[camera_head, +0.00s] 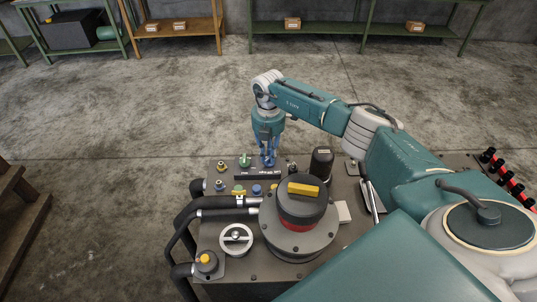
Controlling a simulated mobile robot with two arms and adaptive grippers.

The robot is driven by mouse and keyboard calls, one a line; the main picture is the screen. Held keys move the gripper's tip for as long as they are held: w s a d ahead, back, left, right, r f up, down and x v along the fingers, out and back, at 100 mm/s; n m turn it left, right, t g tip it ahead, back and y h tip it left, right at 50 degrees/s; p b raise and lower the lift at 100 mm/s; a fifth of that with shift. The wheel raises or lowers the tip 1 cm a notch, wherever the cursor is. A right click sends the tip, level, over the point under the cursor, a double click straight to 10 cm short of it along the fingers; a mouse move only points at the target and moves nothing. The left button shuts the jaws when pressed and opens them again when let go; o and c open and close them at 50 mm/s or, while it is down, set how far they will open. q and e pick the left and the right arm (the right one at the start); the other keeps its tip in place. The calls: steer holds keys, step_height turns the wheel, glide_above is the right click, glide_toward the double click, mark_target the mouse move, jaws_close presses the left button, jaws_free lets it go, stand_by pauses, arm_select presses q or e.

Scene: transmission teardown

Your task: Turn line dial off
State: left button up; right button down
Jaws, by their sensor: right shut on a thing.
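My right gripper (268,153) points straight down at the back edge of the grey test bench (222,240). Its fingers are shut on a small blue dial (269,163), which they partly hide. A green dial (245,160) stands just left of the gripper, with a yellow-topped fitting (221,166) further left. I cannot read any labels, so I cannot tell from lettering which one is the line dial. My left gripper is not in view.
A large dark round housing (301,208) with a yellow top stands in front of the dials. A black cylinder (321,162) stands right of the gripper. Black hoses (190,216) run along the left edge. Open concrete floor lies behind.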

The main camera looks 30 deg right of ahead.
steer(key=n+b, duration=0.2)
steer(key=n, duration=0.2)
steer(key=shift+a+f+b, duration=0.1)
steer(key=shift+b, duration=0.3)
steer(key=shift+n+b, duration=1)
steer(key=shift+n, duration=1.1)
steer(key=c, duration=1.6)
jaws_free()
steer(key=shift+s+a, duration=0.1)
steer(key=shift+c, duration=0.2)
steer(key=shift+r, duration=0.25)
step_height(320, 180, up, 12)
